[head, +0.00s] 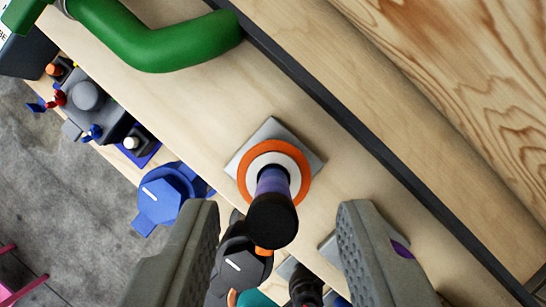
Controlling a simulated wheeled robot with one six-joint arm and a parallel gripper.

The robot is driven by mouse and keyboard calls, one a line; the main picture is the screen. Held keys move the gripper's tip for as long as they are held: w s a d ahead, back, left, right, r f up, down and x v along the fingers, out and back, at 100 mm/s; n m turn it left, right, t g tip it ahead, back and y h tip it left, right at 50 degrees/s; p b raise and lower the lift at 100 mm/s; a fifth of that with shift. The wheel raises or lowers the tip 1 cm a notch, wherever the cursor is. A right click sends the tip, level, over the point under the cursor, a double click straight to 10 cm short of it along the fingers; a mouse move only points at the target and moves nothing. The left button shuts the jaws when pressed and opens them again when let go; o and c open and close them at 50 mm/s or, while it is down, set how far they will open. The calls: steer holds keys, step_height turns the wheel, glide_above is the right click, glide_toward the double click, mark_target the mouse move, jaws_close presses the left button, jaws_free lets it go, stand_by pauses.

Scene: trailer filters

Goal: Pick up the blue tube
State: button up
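A bluish-purple tube (272,182) with a wide black end (272,221) stands near the middle of the view. It rises toward the camera from a white disc with an orange ring (246,177) on a grey square plate (272,128). My gripper (280,208) is open, with one grey finger on each side below the tube. The tube's black end lies between the fingertips in the picture, with clear gaps on both sides. I see no contact, and the depth between them is hard to judge.
A green bent pipe (160,45) lies at the upper left. Blue (168,195) and black (240,265) knob-like parts stand near the left finger. A grey device (88,98) is farther left. A dark strip (350,118) crosses the pale wooden surface (190,115) at right.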

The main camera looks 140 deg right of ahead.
mark_target(273, 179)
steer(key=shift+x, duration=2.35)
steer(key=shift+a+r, duration=0.1)
steer(key=shift+a, duration=0.05)
jaws_close()
